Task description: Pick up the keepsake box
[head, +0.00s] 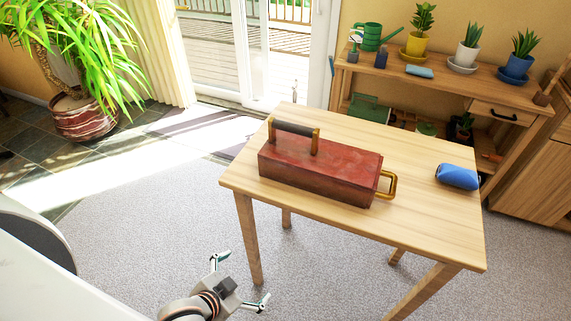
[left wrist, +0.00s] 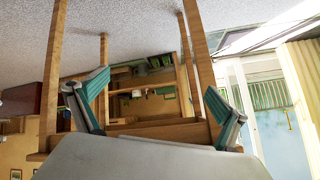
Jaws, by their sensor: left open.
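The keepsake box, a long red-brown box (head: 325,174), lies on a light wooden table (head: 432,225) in the head view. A dark handle on brass posts (head: 294,130) stands up from its left part. A brass loop handle (head: 389,184) sticks out from its right end. My left gripper (head: 241,281) is open and empty, in front of the table at the lower left, well apart from the box. In the left wrist view its two fingers (left wrist: 157,98) are spread, with nothing between them but the table's legs and a shelf farther off. My right gripper is not in view.
A blue rounded object (head: 457,177) lies at the table's right side. A wooden shelf unit (head: 490,83) with potted plants and a green watering can (head: 372,38) stands behind. A large potted plant (head: 85,114) is at far left. Carpet left of the table is clear.

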